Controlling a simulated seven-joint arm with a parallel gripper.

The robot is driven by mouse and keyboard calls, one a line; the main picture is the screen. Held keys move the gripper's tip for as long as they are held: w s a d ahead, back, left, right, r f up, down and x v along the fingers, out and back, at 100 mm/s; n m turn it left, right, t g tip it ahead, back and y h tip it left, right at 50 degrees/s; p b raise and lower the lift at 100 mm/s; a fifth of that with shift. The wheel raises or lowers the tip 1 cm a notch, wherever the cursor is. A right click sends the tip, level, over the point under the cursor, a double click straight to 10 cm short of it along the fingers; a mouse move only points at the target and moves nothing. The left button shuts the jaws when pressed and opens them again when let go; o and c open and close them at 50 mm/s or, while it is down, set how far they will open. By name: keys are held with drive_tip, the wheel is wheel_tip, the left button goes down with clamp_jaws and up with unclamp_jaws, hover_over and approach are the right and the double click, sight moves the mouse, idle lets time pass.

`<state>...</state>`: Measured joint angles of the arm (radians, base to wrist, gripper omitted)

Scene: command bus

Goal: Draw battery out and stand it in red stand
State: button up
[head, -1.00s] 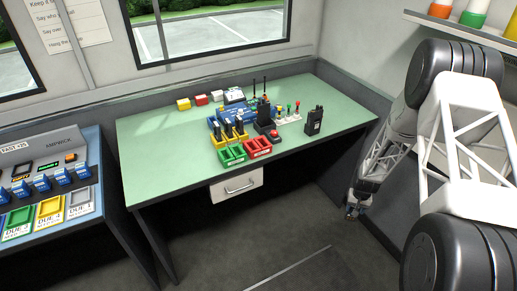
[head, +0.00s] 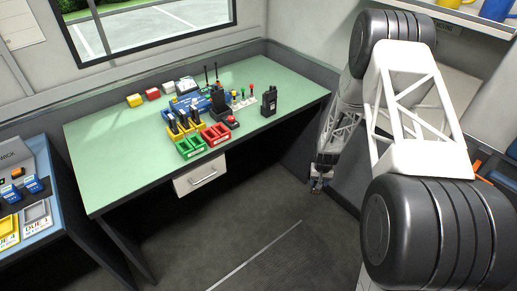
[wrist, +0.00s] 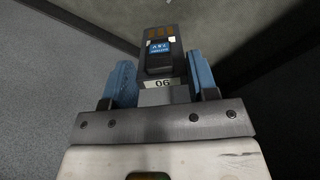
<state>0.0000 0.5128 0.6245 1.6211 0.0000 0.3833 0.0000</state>
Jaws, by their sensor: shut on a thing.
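My gripper (wrist: 160,78) is shut on a dark battery (wrist: 161,48) with a blue label, copper-coloured contacts at its far end and a tag reading 06. Blue finger pads press on both its sides. In the head view my gripper (head: 317,186) hangs low over the floor, right of the green-topped table and apart from it; the battery is too small there to make out clearly. The red stand (head: 215,134) sits near the table's front edge, right of a green stand (head: 190,147). Its slots look empty.
Behind the stands is a yellow rack (head: 178,131) with several dark upright items. A radio (head: 269,100) stands to the right and a red button (head: 231,122) is beside the red stand. A blue bench (head: 40,222) is at left.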

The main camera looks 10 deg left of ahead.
drive_tip(key=shift+r, duration=0.1)
drive_tip(key=w+a+r+m, duration=0.1)
drive_tip(key=w+a+r, duration=0.1)
drive_tip(key=a+r, duration=0.6)
drive_tip(key=w+a+r+m, duration=0.1)
drive_tip(key=a+r, duration=0.3)
drive_tip(key=r, duration=0.8)
drive_tip(key=w+a+r+m, duration=0.2)
drive_tip(key=a+r, duration=0.5)
drive_tip(key=r, duration=0.3)
drive_tip(key=s+a+r+m, duration=0.1)
drive_tip(key=a+r, duration=0.3)
drive_tip(key=a, duration=0.5)
drive_tip(key=s+a+r+m, duration=0.2)
drive_tip(key=s+a+r, duration=0.2)
drive_tip(key=a, duration=0.6)
drive_tip(key=s+a+r+m, duration=0.2)
drive_tip(key=s+a+r, duration=0.1)
drive_tip(key=a, duration=0.7)
drive_tip(key=shift+s+r, duration=0.25)
drive_tip(key=shift+r, duration=0.3)
drive_tip(key=shift+f, duration=0.15)
drive_tip(key=shift+f, duration=2.05)
drive_tip(key=shift+f, duration=2.05)
